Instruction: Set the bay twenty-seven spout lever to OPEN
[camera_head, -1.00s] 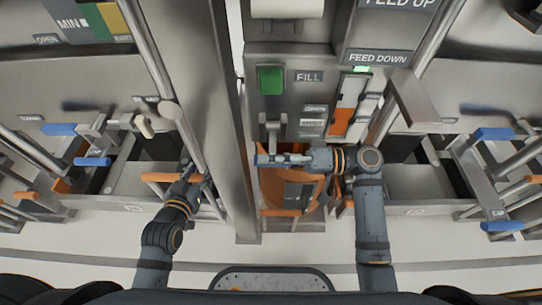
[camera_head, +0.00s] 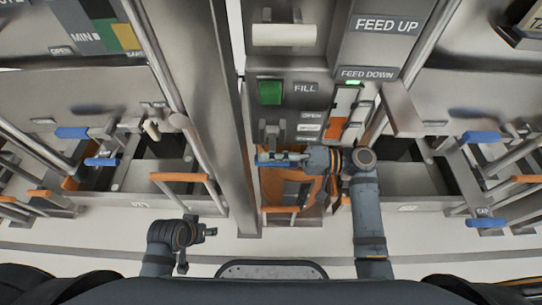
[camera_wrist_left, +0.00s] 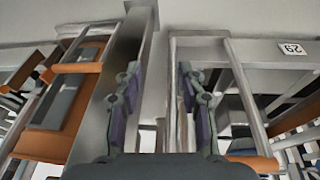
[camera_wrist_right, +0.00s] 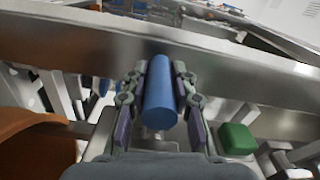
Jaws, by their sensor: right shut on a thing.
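The spout lever's grey bracket (camera_head: 272,132) sits below the green FILL button (camera_head: 270,92). A column of small labels (camera_head: 311,116), the top one reading OPEN, is to its right. My right gripper (camera_head: 264,158) is at the lever's end. In the right wrist view my right gripper (camera_wrist_right: 160,95) is shut on the lever's blue grip (camera_wrist_right: 160,92), which lies between its fingers. My left gripper (camera_head: 208,232) is low at the left, away from the panel. In the left wrist view my left gripper (camera_wrist_left: 160,95) has its fingers wide apart, with nothing held.
An orange bin (camera_head: 300,186) stands below the lever, partly hidden by my right arm. A metal post (camera_head: 220,130) rises to the left of the panel. Side bays have blue grips (camera_head: 102,162) and an orange handle (camera_head: 180,177). The floor in front is clear.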

